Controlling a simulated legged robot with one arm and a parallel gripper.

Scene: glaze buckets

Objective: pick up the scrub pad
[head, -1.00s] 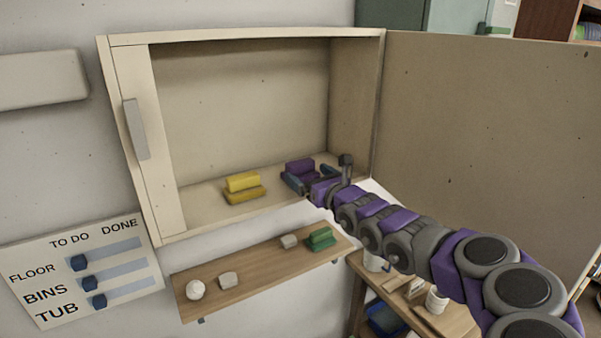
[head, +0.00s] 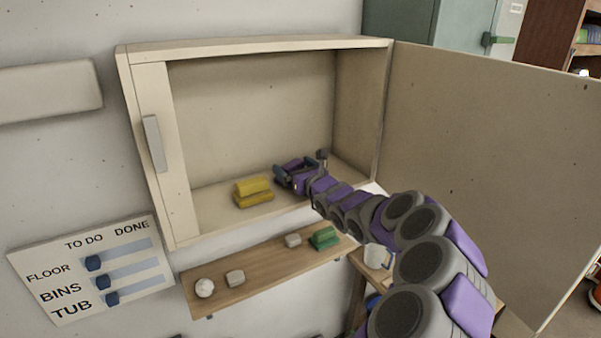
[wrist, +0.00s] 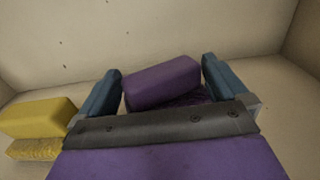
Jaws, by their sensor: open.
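A purple scrub pad (wrist: 162,82) with a block-like grip on top lies on the floor of the open wall cabinet, turned a little askew. My gripper (head: 297,167) reaches into the cabinet at this pad. In the wrist view my gripper (wrist: 162,68) is open, with one teal finger on each side of the purple pad and gaps showing at both sides. The palm bar hides the pad's lower near part. A yellow scrub pad (head: 253,191) of similar shape sits to the left on the cabinet floor; it also shows in the wrist view (wrist: 38,118).
The cabinet's side wall (head: 358,110) stands close to the right of my gripper, and its door (head: 490,170) is swung open. The shelf below (head: 262,264) holds a green pad (head: 324,238), two pale lumps and a white ball. The cabinet floor's left part is clear.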

